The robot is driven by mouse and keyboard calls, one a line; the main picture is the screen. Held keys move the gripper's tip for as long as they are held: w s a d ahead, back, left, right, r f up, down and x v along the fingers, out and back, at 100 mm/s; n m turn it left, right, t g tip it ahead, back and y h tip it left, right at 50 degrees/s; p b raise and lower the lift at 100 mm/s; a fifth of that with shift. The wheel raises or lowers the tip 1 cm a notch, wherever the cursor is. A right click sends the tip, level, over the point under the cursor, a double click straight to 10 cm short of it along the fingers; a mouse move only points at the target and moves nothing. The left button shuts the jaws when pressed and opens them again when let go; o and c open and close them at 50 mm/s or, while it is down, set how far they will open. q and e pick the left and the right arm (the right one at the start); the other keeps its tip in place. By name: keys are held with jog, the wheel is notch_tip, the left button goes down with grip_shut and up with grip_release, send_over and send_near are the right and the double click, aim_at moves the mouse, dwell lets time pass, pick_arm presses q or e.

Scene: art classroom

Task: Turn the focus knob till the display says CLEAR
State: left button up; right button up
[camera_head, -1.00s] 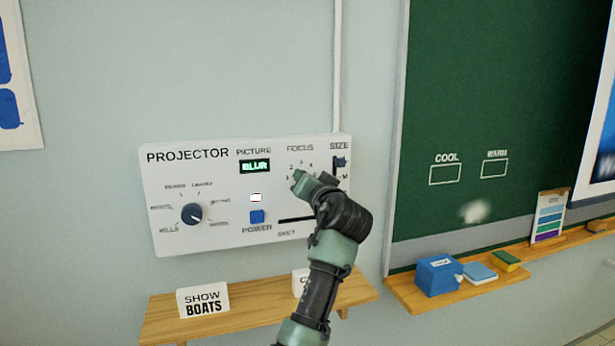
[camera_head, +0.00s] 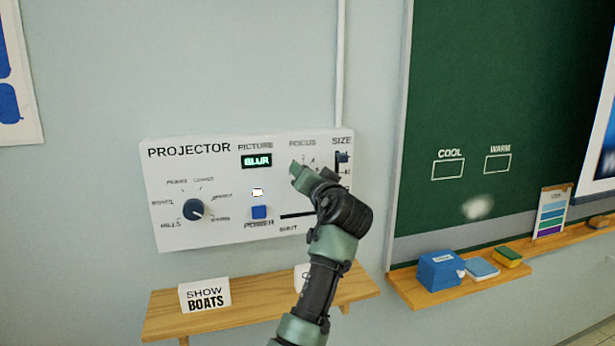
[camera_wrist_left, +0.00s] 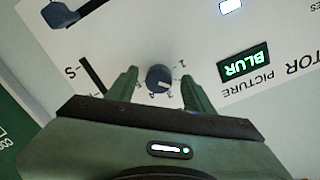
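The white projector panel (camera_head: 225,185) is on the wall, and its green-lit picture display (camera_head: 256,160) reads BLUR. The display also shows upside down in the left wrist view (camera_wrist_left: 244,63). The dark round focus knob (camera_wrist_left: 160,78) has numbers around it; the gripper hides it in the head view. My left gripper (camera_head: 302,172) is at the focus dial. In the left wrist view, its two fingers (camera_wrist_left: 159,80) are open, one on each side of the knob, with a visible gap on both sides. My right gripper is not in view.
Left of the focus dial are a blue power button (camera_head: 259,212) and another dark knob (camera_head: 194,210). A size slider (camera_head: 342,157) is close on the right. A wooden shelf (camera_head: 250,311) with a SHOW BOATS card (camera_head: 205,295) is below; a chalkboard (camera_head: 500,90) is right.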

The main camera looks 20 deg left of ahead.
pick_arm(q)
jog(key=b+v, duration=0.3)
jog(key=v, duration=0.4)
jog(key=shift+s+d, duration=0.15)
jog(key=shift+s, duration=0.2)
